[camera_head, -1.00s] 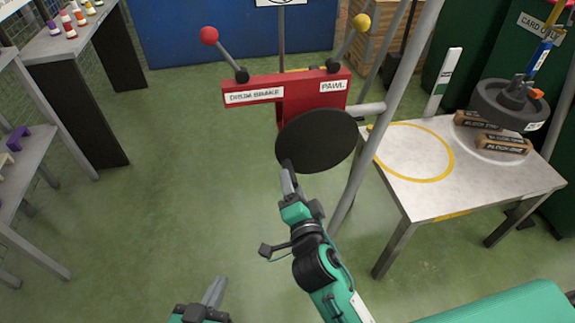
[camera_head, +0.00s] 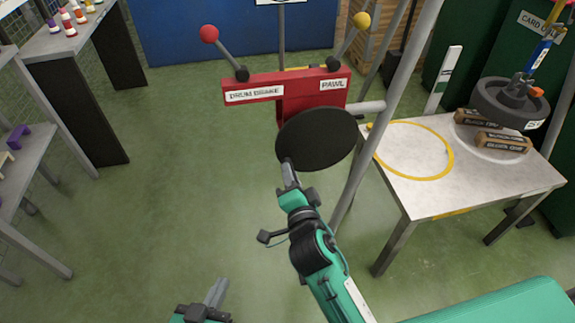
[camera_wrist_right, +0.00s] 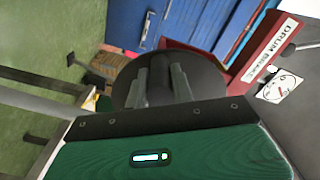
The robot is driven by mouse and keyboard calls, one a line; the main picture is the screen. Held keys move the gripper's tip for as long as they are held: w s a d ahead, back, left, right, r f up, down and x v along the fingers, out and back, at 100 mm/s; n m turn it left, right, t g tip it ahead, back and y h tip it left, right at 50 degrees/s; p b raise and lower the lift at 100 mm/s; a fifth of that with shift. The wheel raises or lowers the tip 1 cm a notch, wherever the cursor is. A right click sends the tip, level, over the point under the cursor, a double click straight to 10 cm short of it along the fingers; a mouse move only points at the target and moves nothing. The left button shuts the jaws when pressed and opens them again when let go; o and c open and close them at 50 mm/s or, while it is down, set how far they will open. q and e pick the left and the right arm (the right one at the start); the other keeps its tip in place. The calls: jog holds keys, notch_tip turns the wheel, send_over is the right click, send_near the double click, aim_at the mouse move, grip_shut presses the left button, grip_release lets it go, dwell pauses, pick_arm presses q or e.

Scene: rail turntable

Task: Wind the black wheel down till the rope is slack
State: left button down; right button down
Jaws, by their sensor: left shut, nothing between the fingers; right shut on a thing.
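The black wheel (camera_head: 325,140) is a dark disc below the red panel in the head view; it also shows behind the fingers in the right wrist view (camera_wrist_right: 205,75). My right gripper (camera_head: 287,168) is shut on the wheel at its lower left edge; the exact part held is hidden. In the right wrist view my right gripper's fingers (camera_wrist_right: 160,82) lie against the dark disc. My left gripper (camera_head: 216,292) is shut and empty, low over the floor. A dark round weight (camera_head: 490,101) hangs or rests at the wooden blocks (camera_head: 502,143), under a blue hook piece (camera_head: 541,53). Rope tension cannot be told.
The red panel (camera_head: 290,87) carries DRUM BRAKE and PAWL labels, a red-knobbed lever (camera_head: 209,34) and a yellow-knobbed lever (camera_head: 361,22). A grey post (camera_head: 385,110) stands right of the wheel. The white table (camera_head: 405,195) has a yellow ring.

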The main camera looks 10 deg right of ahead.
jog(key=shift+d+f+n, duration=0.25)
jog(key=shift+f+n, duration=0.2)
jog(key=shift+n, duration=0.15)
jog(key=shift+d+f+n, duration=0.25)
jog(key=shift+f+n, duration=0.15)
jog(key=shift+n, duration=0.2)
jog(key=shift+d+f+n, duration=0.7)
jog(key=shift+n, duration=0.5)
jog(key=shift+d, duration=0.1)
jog(key=shift+d+f+n, duration=0.5)
jog(key=shift+d+n, duration=0.2)
jog(key=shift+n, duration=0.4)
jog(key=shift+d, duration=0.1)
